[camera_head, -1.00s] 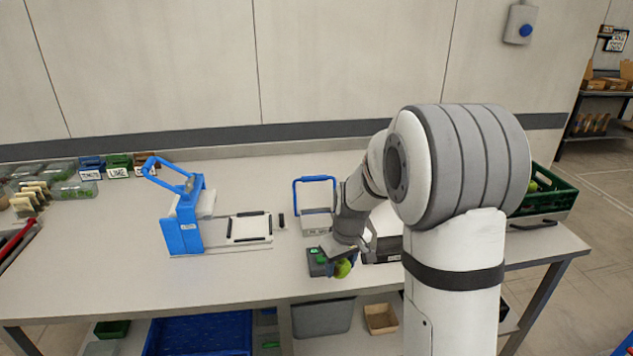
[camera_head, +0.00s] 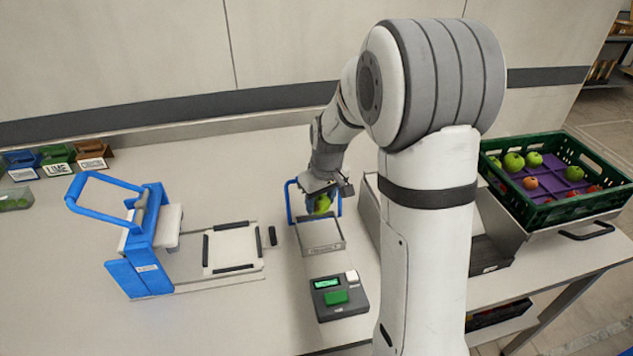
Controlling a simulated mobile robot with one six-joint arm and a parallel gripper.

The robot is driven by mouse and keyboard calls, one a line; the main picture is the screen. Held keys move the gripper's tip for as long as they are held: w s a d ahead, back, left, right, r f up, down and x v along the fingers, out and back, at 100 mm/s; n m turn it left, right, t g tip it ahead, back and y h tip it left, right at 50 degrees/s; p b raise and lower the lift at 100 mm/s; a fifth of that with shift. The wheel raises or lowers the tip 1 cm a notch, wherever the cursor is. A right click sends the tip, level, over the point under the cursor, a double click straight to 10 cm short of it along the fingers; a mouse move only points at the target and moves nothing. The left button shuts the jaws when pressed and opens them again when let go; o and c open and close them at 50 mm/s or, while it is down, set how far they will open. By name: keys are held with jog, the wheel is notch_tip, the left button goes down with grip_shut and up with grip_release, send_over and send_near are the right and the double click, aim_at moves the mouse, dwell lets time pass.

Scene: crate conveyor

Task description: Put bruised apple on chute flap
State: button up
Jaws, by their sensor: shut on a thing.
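My gripper (camera_head: 322,193) is shut on a yellow-green apple (camera_head: 323,204). It holds the apple over the back part of a small metal tray (camera_head: 320,235) with a blue hoop handle (camera_head: 290,203), which may be the chute flap. The tray has a label on its front edge, too small to read. I cannot tell whether the apple touches the tray. No bruise is visible on the side of the apple that shows; the fingers hide part of it.
A grey device with a green display (camera_head: 340,297) stands in front of the tray. A blue lever press (camera_head: 145,245) is to the left. A green crate (camera_head: 555,217) of apples stands at the right, beside a metal trough (camera_head: 492,252). My arm hides part of the bench.

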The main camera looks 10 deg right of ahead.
jog(key=shift+w+f, duration=0.15)
jog(key=shift+w, duration=0.1)
notch_tip(320, 180, down, 8)
jog(key=b, duration=0.6)
jog(key=shift+s+f, duration=0.1)
jog(key=shift+s, duration=0.1)
dwell(0.5)
dwell(0.3)
jog(key=o, duration=1.1)
jog(key=shift+c, duration=0.2)
jog(key=shift+r, duration=0.2)
jog(key=shift+r+p, duration=2.1)
jog(key=shift+r, duration=1.3)
